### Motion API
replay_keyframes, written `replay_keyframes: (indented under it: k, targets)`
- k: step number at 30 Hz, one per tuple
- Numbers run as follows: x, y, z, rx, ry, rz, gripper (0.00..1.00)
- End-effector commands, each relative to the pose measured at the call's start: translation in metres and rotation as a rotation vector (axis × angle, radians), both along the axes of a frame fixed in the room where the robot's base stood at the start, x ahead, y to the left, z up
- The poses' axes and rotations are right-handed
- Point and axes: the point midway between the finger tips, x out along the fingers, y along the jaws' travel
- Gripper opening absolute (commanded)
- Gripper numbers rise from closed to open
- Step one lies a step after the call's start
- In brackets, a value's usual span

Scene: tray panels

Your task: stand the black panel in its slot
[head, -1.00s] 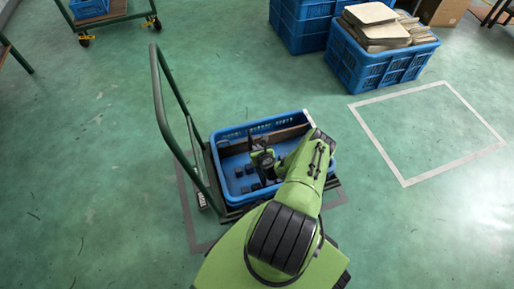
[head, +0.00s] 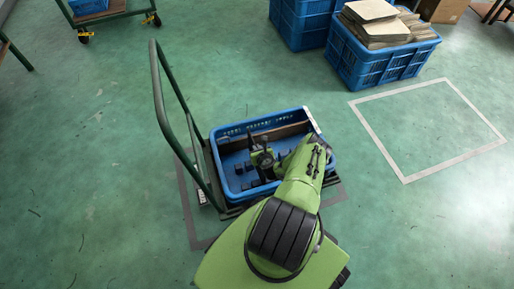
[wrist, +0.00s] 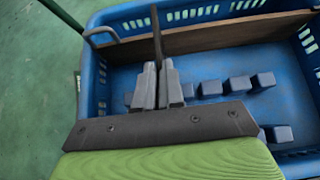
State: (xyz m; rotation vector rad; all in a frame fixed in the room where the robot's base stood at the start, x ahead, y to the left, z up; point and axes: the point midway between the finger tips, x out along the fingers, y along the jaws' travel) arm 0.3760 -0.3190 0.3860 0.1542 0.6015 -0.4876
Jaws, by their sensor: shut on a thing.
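My gripper (wrist: 158,88) is shut on a thin dark panel, the black panel (wrist: 156,32), seen nearly edge-on in the wrist view. The panel sticks out past the fingertips; its lower part is hidden by the fingers. In the head view my gripper (head: 262,160) is inside the blue crate (head: 226,182). Small blue blocks (wrist: 210,89) stand in rows on the crate floor, with gaps between them. I cannot tell whether the panel touches the blocks or sits in a gap.
A brown board (wrist: 210,36) stands across the crate's far side. The crate rests on a cart with a green handle (head: 160,100). More blue crates (head: 375,65) stand at the back. Floor is clear around a white taped outline (head: 400,182).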

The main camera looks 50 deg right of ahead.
Motion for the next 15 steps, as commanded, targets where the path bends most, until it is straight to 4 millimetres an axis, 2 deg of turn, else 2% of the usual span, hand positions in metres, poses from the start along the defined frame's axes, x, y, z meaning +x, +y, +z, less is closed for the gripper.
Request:
replay_keyframes:
  k: [15]
  targets:
    - [0.0, 0.0, -0.021, -0.001, -0.001, -0.001, 0.0]
